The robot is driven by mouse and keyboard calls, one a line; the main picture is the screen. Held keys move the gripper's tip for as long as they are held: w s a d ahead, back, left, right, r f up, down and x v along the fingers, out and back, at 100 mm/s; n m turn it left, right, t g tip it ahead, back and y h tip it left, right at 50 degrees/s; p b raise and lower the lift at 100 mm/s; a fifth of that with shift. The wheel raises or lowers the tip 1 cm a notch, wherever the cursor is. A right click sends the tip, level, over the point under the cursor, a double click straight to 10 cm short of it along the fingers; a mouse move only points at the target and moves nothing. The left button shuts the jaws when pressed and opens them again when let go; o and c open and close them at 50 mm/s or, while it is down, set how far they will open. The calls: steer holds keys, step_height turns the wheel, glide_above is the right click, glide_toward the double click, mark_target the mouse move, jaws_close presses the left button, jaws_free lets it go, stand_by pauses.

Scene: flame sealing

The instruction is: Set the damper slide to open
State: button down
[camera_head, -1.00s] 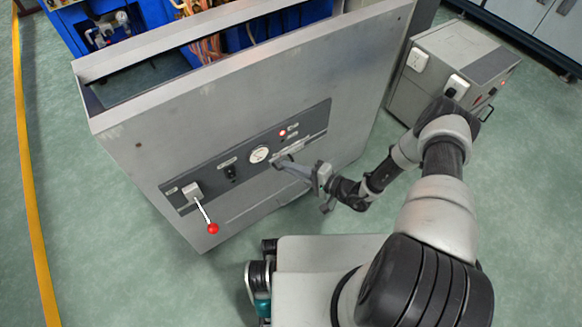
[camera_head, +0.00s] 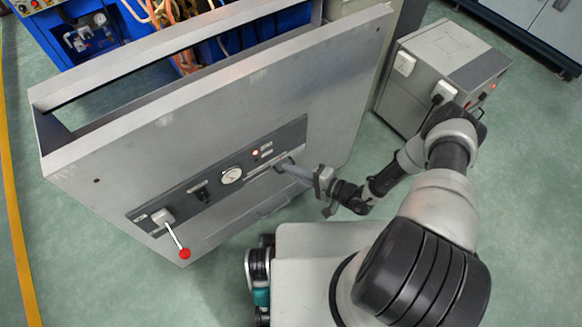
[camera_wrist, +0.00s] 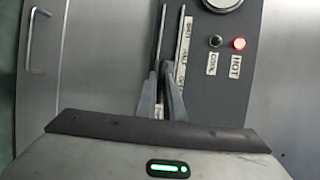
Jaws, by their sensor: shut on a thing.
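The damper slide's slot (camera_head: 258,172) runs along the right part of the dark control strip on the grey cabinet. In the wrist view it shows as a pale slotted rail (camera_wrist: 161,35) with a label strip beside it, of which "SHUT" seems to be the end label near the gauge; the others are hard to read. My gripper (camera_head: 285,164) reaches the slot right of its middle. Its fingers (camera_wrist: 166,80) are closed together over the slot, on the slide's handle, which they hide. The slide's exact position against the labels cannot be told.
A round gauge (camera_head: 231,175), a black knob (camera_head: 200,191) and a white lever with a red ball (camera_head: 184,253) sit left of the slot. The HOT lamp (camera_wrist: 239,44) glows red. A grey box unit (camera_head: 430,70) stands right; open floor lies left.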

steer(key=shift+w+d, duration=0.15)
steer(key=shift+d, duration=0.15)
steer(key=c, duration=1.9)
jaws_free()
steer(key=shift+o, duration=0.2)
